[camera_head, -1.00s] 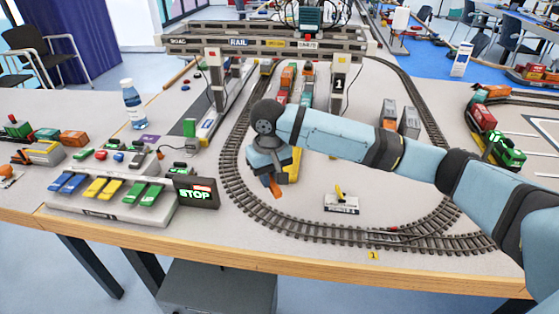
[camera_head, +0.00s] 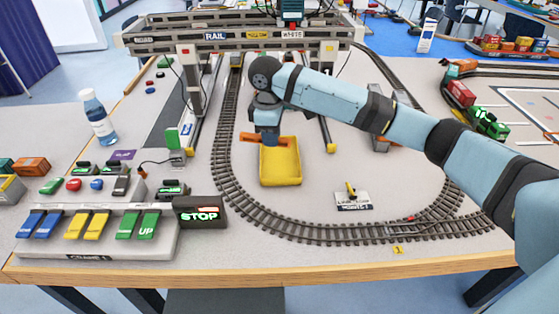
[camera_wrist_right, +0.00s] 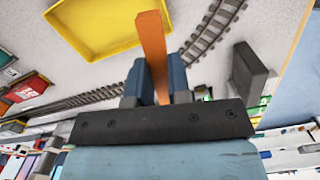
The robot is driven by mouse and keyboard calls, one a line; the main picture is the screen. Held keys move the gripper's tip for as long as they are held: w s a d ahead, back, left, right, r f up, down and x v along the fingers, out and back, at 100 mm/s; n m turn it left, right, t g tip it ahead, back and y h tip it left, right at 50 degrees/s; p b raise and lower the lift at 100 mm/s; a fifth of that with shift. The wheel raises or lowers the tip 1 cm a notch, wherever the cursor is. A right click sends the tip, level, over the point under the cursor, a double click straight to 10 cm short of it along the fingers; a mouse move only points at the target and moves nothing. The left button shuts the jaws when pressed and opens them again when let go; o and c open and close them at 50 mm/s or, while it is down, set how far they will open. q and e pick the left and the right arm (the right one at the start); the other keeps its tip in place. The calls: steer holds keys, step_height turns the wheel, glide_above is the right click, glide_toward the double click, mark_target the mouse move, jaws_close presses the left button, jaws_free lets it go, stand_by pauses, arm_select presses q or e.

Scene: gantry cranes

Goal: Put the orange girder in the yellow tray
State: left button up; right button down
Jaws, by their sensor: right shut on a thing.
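The orange girder (camera_head: 250,137) is held in my right gripper (camera_head: 268,137), roughly level across the picture near the back edge of the yellow tray (camera_head: 281,180). The tray is an open, shallow box on the table inside the track loop. In the right wrist view the girder (camera_wrist_right: 152,42) sticks out from between the fingers (camera_wrist_right: 155,82), and its side overlaps the right rim of the tray (camera_wrist_right: 68,42). The height of the girder above the tray is hard to tell. The tray's visible floor looks empty. My left gripper is not in view.
A curved track (camera_head: 228,175) surrounds the tray. The gantry crane (camera_head: 240,35) spans the back. A STOP sign (camera_head: 199,213) and a lever panel (camera_head: 95,228) stand at the front left. A small white plate with a yellow lever (camera_head: 352,198) is right of the tray.

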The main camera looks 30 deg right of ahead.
mark_target(282, 165)
steer(key=w+d+r+n+t, duration=0.1)
steer(key=w+d+r+n, duration=0.45)
steer(key=n, duration=1.05)
steer(key=shift+h, duration=0.3)
steer(key=f+b, duration=0.1)
steer(key=f, duration=0.9)
steer(key=f+b, duration=0.2)
steer(key=f, duration=0.7)
steer(key=shift+s+d+f, duration=0.1)
steer(key=shift+s+f, duration=0.1)
steer(key=shift+f, duration=0.2)
steer(key=shift+r, duration=0.1)
steer(key=c, duration=1.1)
jaws_free()
steer(key=r, duration=0.4)
steer(key=r+p, duration=0.1)
steer(key=r, duration=0.3)
steer(key=s+a+r+p, duration=0.1)
steer(key=r, duration=0.3)
